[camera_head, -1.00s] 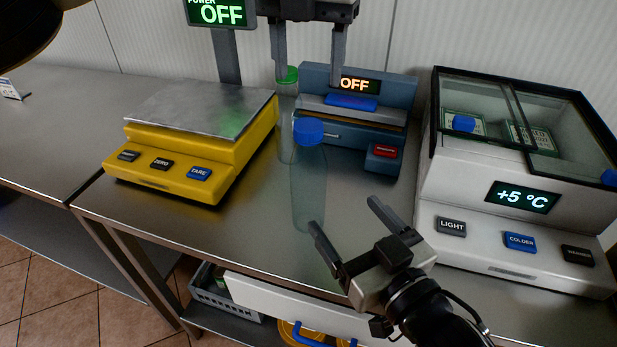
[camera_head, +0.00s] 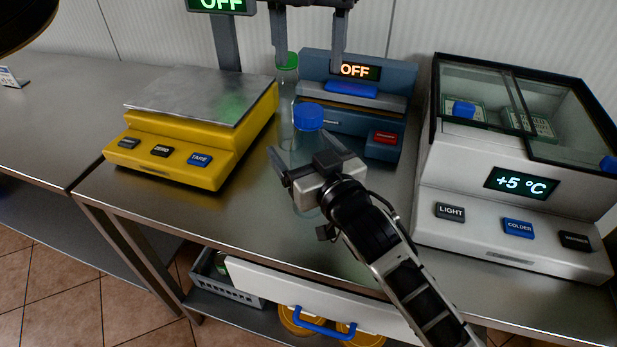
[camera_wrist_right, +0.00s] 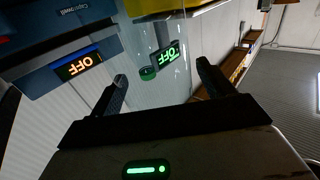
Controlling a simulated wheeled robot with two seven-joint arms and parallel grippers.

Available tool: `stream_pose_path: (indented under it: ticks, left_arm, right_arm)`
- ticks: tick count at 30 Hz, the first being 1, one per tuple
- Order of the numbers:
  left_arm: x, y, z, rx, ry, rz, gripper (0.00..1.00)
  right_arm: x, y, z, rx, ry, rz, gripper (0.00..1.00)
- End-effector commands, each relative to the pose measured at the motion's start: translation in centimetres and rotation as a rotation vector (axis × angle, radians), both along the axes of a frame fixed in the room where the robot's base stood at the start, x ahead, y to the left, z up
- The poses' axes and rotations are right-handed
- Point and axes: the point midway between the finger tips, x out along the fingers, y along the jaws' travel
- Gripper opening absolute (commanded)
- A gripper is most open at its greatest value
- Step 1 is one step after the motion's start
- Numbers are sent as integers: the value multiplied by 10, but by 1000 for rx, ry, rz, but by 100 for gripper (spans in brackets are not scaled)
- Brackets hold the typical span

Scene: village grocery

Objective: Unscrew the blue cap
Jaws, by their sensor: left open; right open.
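The blue cap (camera_head: 308,117) sits on a tall clear bottle (camera_head: 309,144) standing upright on the steel counter. My right gripper (camera_head: 297,143) is open, in front of the bottle's upper body below the cap. In the right wrist view clear glass (camera_wrist_right: 172,62) shows between its spread fingers; whether they touch it I cannot tell. My left gripper (camera_head: 309,64) is open, fingers pointing down, above the blue cap in the picture and apart from it. The lower bottle is partly hidden by my right gripper.
A green-capped clear bottle (camera_head: 287,62) stands close behind. A yellow scale (camera_head: 175,165) is left, a blue device reading OFF (camera_head: 398,79) behind, and a white cooler (camera_head: 465,190) right. The front counter strip (camera_head: 235,215) is clear.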

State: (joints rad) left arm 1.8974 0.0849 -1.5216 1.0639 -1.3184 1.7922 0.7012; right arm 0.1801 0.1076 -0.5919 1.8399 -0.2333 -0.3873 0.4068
Motion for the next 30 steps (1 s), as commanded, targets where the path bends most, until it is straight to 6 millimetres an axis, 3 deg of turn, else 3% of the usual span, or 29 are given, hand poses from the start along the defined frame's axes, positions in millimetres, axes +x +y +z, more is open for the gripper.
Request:
stream_pose_path:
  ticks: [7, 15, 16, 23, 26, 30]
  left_arm:
    - [0, 0, 0, 0, 0, 0, 56]
    - [0, 0, 0, 0, 0, 0, 56]
    - [0, 0, 0, 0, 0, 0, 56]
    - [0, 0, 0, 0, 0, -35, 56]
    - [0, 0, 0, 0, 0, -142, 56]
    - [0, 0, 0, 0, 0, -422, 56]
  right_arm:
    - [0, 0, 0, 0, 0, 0, 78]
    - [0, 0, 0, -1, 0, 0, 3]
    - [0, 0, 0, -1, 0, 0, 0]
    - [0, 0, 0, -1, 0, 0, 0]
    - [0, 0, 0, -1, 0, 0, 0]
    - [0, 0, 0, -1, 0, 0, 0]
